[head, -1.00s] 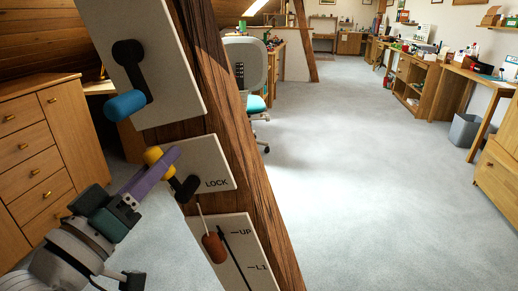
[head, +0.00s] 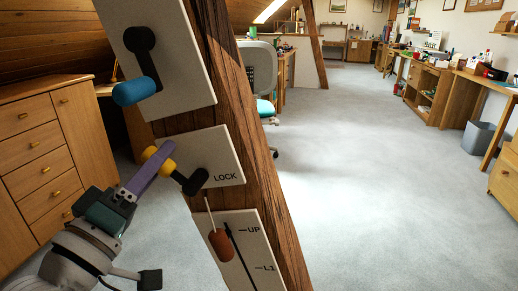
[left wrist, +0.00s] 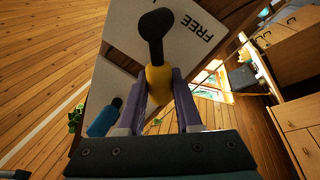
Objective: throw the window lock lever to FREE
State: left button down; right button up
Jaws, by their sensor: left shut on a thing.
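The window lock lever has a yellow knob (head: 158,158) on a black arm (head: 192,182), mounted on a white plate (head: 212,150) marked LOCK on its right. My left gripper (head: 160,160) has its purple fingers closed on the yellow knob. In the left wrist view, the knob (left wrist: 158,82) sits between the fingertips of the left gripper (left wrist: 158,88). The black arm (left wrist: 155,35) runs up from it, and the word FREE (left wrist: 194,26) shows on the plate beside it. The lever points left, away from LOCK. My right gripper is not in view.
The plates are fixed to a slanted timber post (head: 262,190). Above is a blue-handled lever (head: 134,92); below is a slotted plate with an orange-brown handle (head: 221,244), marked UP and L1. A wooden drawer cabinet (head: 40,150) stands left. Carpet at right is clear.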

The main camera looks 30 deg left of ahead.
pick_arm(q)
jog(key=c, duration=0.6)
grip_release()
jog(key=shift+s+f, duration=0.1)
jog(key=v, duration=0.9)
jog(key=shift+s+d+b, duration=0.1)
jog(key=shift+s+b, duration=0.2)
jog(key=shift+s, duration=0.05)
